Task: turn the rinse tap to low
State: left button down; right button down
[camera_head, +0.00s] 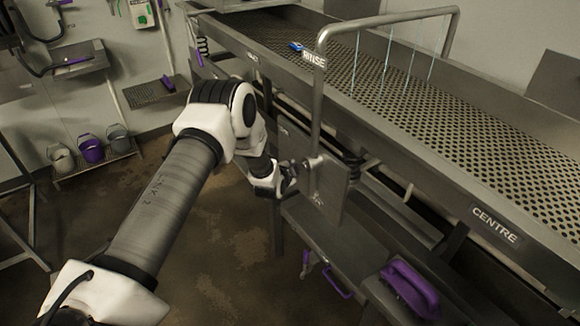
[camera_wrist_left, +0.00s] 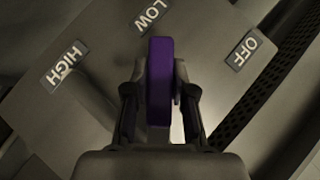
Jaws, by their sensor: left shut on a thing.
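The rinse tap's purple handle (camera_wrist_left: 160,80) stands between the fingers of my left gripper (camera_wrist_left: 160,105) in the left wrist view. The gripper is shut on it. The handle's far end is close below the LOW label (camera_wrist_left: 152,16), pointing near it. The HIGH label (camera_wrist_left: 63,64) is to the left and the OFF label (camera_wrist_left: 242,50) to the right on the grey plate (camera_wrist_left: 105,40). My right gripper is not in view.
Thin water streams (camera_head: 386,50) fall from the rinse bar (camera_head: 400,20) onto the perforated belt (camera_head: 430,95). A blue item (camera_head: 296,46) lies on the belt. A purple object (camera_head: 410,288) is on the lower shelf. Buckets (camera_head: 91,148) stand at the left wall.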

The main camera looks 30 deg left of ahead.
pick_arm(q)
jog(key=shift+s+d+f+g+h, duration=0.1)
jog(key=shift+d+f+g+h, duration=0.1)
jog(key=shift+f+g+h, duration=0.1)
dwell(0.4)
jog(key=c, duration=1)
grip_release()
jog(key=shift+o, duration=0.2)
jog(key=v, duration=1.1)
jog(key=shift+s, duration=0.35)
jog(key=shift+d+r, duration=0.1)
